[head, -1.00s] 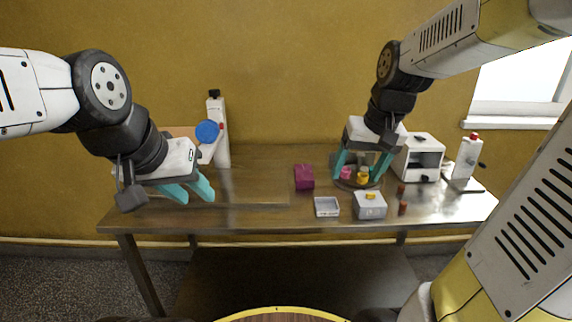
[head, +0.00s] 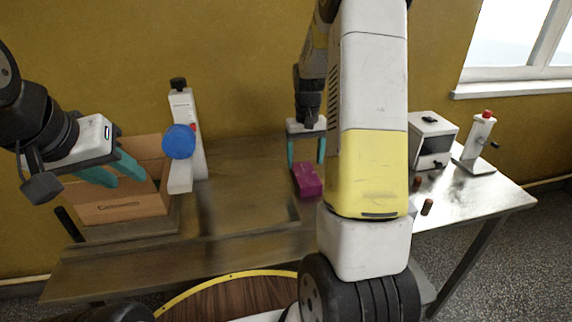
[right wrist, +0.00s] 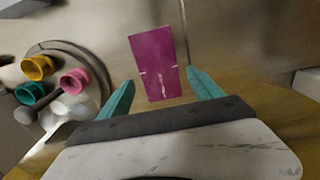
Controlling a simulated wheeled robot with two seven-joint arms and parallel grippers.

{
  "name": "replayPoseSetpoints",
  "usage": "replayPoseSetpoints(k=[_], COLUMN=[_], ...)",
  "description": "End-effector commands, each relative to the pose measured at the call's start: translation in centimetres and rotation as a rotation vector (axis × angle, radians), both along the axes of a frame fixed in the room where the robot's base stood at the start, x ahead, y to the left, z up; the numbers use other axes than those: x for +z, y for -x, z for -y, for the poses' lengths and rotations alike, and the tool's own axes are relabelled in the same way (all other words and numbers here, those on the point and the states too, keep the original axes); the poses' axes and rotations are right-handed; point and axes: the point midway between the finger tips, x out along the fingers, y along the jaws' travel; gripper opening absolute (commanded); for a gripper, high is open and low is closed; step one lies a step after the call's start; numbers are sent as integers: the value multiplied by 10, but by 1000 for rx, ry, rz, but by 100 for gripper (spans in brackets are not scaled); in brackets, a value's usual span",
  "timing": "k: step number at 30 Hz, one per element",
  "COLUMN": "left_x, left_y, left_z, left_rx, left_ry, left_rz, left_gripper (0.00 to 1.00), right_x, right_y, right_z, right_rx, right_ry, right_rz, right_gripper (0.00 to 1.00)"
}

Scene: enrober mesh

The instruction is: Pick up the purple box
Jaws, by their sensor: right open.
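The purple box (head: 307,181) lies on the table near its middle, just left of my right arm in the head view. In the right wrist view the purple box (right wrist: 155,64) shows between and beyond the fingertips. My right gripper (head: 306,158) is open and empty, with its teal fingers pointing down behind the box; it also shows in the right wrist view (right wrist: 160,86). Whether the fingers flank the box is not clear. My left gripper (head: 115,172) is at the left, its teal fingers apart, above an open cardboard box.
The cardboard box (head: 122,209) and a white device with a blue disc (head: 179,142) stand at the left. A white machine (head: 432,140) and a white dispenser (head: 478,140) stand at the right.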

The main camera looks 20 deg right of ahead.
Motion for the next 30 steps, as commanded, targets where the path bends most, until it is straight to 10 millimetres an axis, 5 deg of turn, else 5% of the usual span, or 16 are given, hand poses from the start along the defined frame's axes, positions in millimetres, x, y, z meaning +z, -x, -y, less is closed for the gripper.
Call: replayPoseSetpoints(k=[12,21,30], left_x=[0,0,0], left_y=[0,0,0], left_z=[0,0,0], left_rx=[0,0,0], left_ry=[0,0,0], left_rz=[0,0,0], left_gripper=[36,36,36], right_x=[-55,-60,-59], right_y=[3,3,3], right_z=[2,2,2], right_rx=[-1,0,0], right_ry=[0,0,0], right_rz=[-1,2,2], right_gripper=[75,75,16])
